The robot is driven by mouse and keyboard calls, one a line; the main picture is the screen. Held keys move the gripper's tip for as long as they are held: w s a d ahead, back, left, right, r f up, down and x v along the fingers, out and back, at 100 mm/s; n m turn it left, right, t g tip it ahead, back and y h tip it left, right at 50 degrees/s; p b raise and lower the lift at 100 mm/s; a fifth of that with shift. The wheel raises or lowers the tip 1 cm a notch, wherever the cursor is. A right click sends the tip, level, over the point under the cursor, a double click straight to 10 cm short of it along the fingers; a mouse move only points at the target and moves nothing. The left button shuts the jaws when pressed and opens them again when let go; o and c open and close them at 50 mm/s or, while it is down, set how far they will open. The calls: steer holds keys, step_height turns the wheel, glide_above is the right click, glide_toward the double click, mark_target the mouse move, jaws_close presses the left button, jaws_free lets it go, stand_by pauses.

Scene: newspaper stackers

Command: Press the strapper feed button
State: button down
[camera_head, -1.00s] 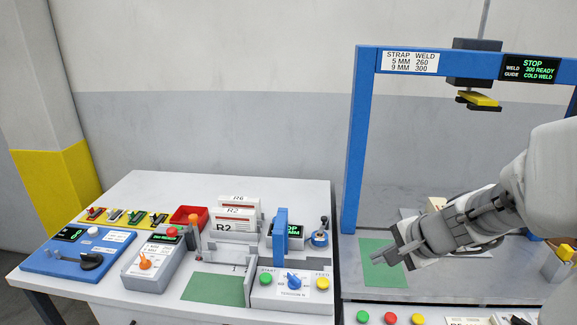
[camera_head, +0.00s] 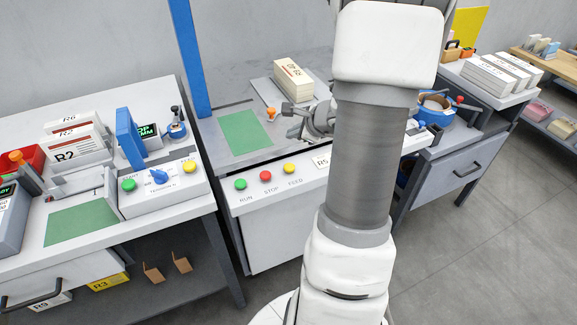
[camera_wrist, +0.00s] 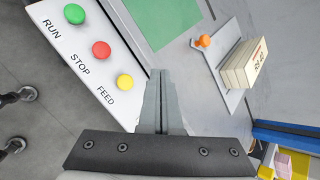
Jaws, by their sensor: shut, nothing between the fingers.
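The strapper's front panel carries a green RUN button (camera_head: 240,184), a red STOP button (camera_head: 265,176) and a yellow FEED button (camera_head: 289,168). In the wrist view, the FEED button (camera_wrist: 125,82) lies just left of my gripper (camera_wrist: 160,75), with STOP (camera_wrist: 101,49) and RUN (camera_wrist: 74,14) farther up the row. My gripper (camera_head: 289,109) is shut and empty. It shows above the strapper table, behind the button row in the head view, apart from the FEED button. My arm hides part of the panel's right side.
A banded stack (camera_head: 293,82) and an orange knob (camera_head: 271,113) sit on the strapper table near my gripper. A green mat (camera_head: 243,132) lies left of them. The left bench has another yellow button (camera_head: 190,167). A blue frame post (camera_head: 190,60) rises behind.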

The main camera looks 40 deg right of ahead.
steer(key=shift+f, duration=0.1)
steer(key=b, duration=0.6)
glide_above(293, 168)
step_height(293, 168, down, 7)
steer(key=shift+r, duration=0.1)
steer(key=shift+f+b, duration=0.9)
steer(key=shift+b, duration=0.05)
steer(key=shift+f, duration=0.15)
stand_by(0.9)
steer(key=shift+f+b, duration=0.3)
steer(key=shift+b, duration=0.35)
steer(key=shift+f+b, duration=0.45)
steer(key=shift+b, duration=0.15)
stand_by(0.4)
stand_by(0.3)
steer(key=shift+r+p, duration=0.65)
steer(key=shift+r, duration=0.25)
steer(key=shift+r, duration=0.15)
